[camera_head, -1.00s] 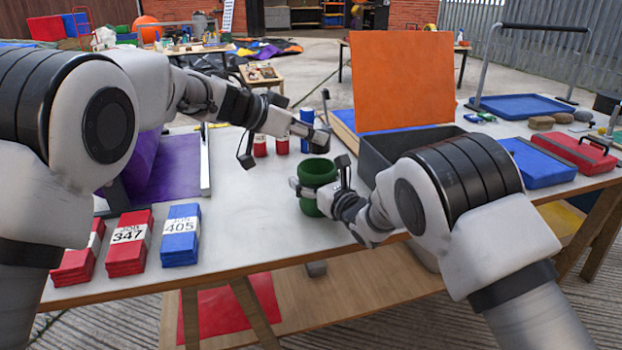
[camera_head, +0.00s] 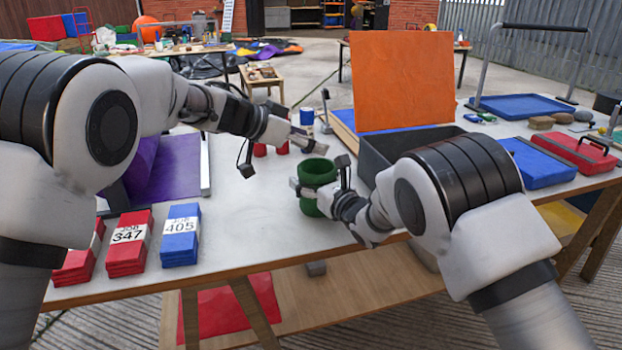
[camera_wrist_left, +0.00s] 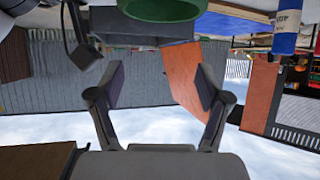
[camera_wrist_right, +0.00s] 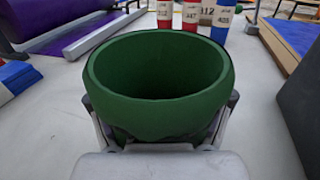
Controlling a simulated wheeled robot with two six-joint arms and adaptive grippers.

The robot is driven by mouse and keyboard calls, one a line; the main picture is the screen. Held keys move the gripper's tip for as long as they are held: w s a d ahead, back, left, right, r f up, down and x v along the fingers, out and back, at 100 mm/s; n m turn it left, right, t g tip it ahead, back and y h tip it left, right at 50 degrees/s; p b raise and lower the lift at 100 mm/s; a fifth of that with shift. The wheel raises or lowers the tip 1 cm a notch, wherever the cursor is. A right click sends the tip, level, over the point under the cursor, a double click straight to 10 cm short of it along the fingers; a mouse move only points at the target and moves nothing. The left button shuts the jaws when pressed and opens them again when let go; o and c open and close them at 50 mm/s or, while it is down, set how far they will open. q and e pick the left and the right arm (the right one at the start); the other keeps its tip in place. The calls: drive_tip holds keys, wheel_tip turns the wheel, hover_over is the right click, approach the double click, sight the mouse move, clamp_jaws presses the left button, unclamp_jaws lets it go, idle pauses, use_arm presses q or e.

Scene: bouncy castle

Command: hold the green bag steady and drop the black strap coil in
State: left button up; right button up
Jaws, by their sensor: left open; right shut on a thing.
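The green bag (camera_head: 318,173), a round open-topped tub shape, stands upright near the table's front edge. My right gripper (camera_head: 318,190) is shut on its near side; the right wrist view also shows the bag (camera_wrist_right: 158,75) with its mouth up. Its inside is dark and I see no coil there, though the bottom is not clear. My left gripper (camera_head: 318,147) is just above and behind the bag, its jaws open and empty in the left wrist view (camera_wrist_left: 160,85). The bag's edge (camera_wrist_left: 160,8) shows there too. I cannot make out the black strap coil in any view.
Red cans (camera_head: 282,147) and a blue can (camera_head: 306,117) stand behind the bag. A grey bin (camera_head: 375,158) and an orange panel (camera_head: 403,80) are to its right. Numbered red (camera_head: 128,243) and blue (camera_head: 181,235) packs lie left. The table between is clear.

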use_arm(q)
drive_tip(key=v, duration=1.2)
drive_tip(key=shift+f, duration=0.1)
use_arm(e)
drive_tip(key=o, duration=1.3)
use_arm(q)
drive_tip(key=shift+d, duration=0.1)
use_arm(e)
drive_tip(key=shift+o, duration=0.2)
